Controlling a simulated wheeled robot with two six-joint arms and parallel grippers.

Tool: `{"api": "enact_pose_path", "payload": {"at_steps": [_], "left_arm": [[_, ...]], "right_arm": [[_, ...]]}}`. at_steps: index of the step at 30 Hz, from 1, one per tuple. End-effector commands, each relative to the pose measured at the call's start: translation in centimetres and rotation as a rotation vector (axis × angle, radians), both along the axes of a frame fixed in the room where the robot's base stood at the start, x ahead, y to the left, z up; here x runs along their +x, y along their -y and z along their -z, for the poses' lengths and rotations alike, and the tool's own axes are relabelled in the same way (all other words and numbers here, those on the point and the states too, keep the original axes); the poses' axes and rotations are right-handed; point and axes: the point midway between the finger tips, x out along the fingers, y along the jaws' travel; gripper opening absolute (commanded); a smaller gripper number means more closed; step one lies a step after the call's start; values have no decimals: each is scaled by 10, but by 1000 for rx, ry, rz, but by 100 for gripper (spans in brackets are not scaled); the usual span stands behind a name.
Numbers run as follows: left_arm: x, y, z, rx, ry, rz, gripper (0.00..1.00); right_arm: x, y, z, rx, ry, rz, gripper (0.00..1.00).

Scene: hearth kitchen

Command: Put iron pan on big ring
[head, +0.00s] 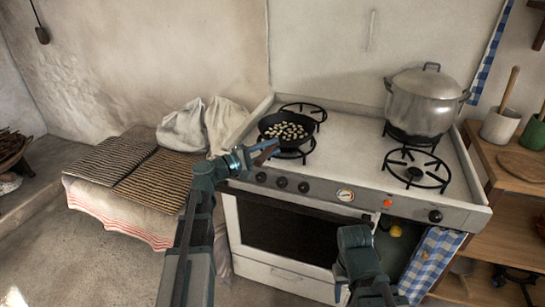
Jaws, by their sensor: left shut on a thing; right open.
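The black iron pan (285,117), holding several pale beans or nuts, is over the front left burner of the stove. Part of that burner's grate shows below the pan's right side; I cannot tell whether the pan touches it. My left gripper (262,150) is shut at the pan's near left side, where the handle is; its jaws hide most of the handle. The big ring (414,173) at the front right of the stove is bare. My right gripper (343,288) is low before the oven front, away from the pan; its fingers are mostly hidden.
A large lidded steel pot (424,105) stands on the back right burner, close behind the big ring. The back left burner (304,110) is empty. The white stove top (350,145) is clear between the left and right burners. A wooden shelf (510,165) adjoins the stove's right side.

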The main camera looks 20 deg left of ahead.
Motion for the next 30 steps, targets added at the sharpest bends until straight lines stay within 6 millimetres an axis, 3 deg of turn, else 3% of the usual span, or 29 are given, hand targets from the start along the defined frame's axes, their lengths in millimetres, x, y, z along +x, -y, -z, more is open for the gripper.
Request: {"api": "enact_pose_path", "payload": {"at_steps": [1, 4, 17, 18, 22, 30], "left_arm": [[-1, -2, 11, -2, 3, -2, 0], [-3, -6, 20, -2, 3, -2, 0], [-3, -7, 23, -2, 4, -1, 0], [-3, -7, 22, 0, 0, -1, 38], [-3, -7, 22, 0, 0, -1, 61], [-3, -7, 22, 0, 0, -1, 61]], "right_arm": [[0, 0, 12, 0, 0, 0, 50], [0, 0, 21, 0, 0, 0, 50], [0, 0, 24, 0, 0, 0, 50], [0, 0, 22, 0, 0, 0, 50], [0, 0, 22, 0, 0, 0, 50], [0, 0, 22, 0, 0, 0, 50]]}}
